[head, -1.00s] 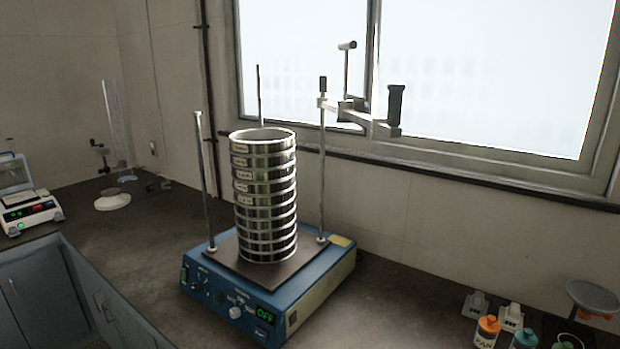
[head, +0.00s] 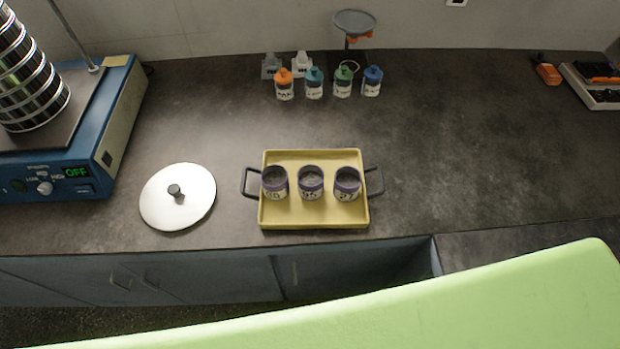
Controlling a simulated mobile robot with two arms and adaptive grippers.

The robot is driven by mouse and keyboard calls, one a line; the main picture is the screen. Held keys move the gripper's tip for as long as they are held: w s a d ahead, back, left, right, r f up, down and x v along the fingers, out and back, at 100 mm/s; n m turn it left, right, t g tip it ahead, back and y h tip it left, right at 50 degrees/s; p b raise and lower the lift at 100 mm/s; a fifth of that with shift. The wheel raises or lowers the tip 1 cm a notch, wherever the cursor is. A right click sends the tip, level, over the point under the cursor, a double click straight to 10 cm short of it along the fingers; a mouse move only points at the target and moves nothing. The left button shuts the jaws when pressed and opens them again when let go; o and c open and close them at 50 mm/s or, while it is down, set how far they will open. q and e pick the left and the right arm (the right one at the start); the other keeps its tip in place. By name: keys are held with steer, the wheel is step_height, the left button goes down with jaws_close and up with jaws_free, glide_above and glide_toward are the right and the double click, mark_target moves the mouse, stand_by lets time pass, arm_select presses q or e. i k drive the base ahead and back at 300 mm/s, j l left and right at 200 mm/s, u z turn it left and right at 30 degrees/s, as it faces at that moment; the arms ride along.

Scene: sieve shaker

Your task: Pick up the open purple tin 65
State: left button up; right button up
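Three open tins with purple rims stand upright in a row in a yellow tray (head: 315,222) on the dark bench. The middle tin (head: 311,190) has a label that seems to read 65, though the print is small. The left tin (head: 275,190) and the right tin (head: 347,191) carry other numbers that I cannot read surely. Grey material shows inside the tins. Neither of my grippers is in view.
A round metal lid (head: 178,197) lies left of the tray, beside the blue sieve shaker (head: 120,120), whose display reads OFF. Several capped bottles (head: 314,85) stand behind. The tray has dark side handles (head: 374,182). The bench to its right is clear.

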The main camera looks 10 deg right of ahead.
mark_target(274, 177)
steer(key=k+j, duration=0.15)
steer(key=j, duration=0.25)
steer(key=k+j+u, duration=0.1)
steer(key=j, duration=0.25)
steer(key=k+j, duration=0.15)
steer(key=j, duration=0.25)
steer(key=k+j+u, duration=0.1)
steer(key=j, duration=0.3)
steer(key=k+j, duration=0.1)
steer(key=j, duration=0.3)
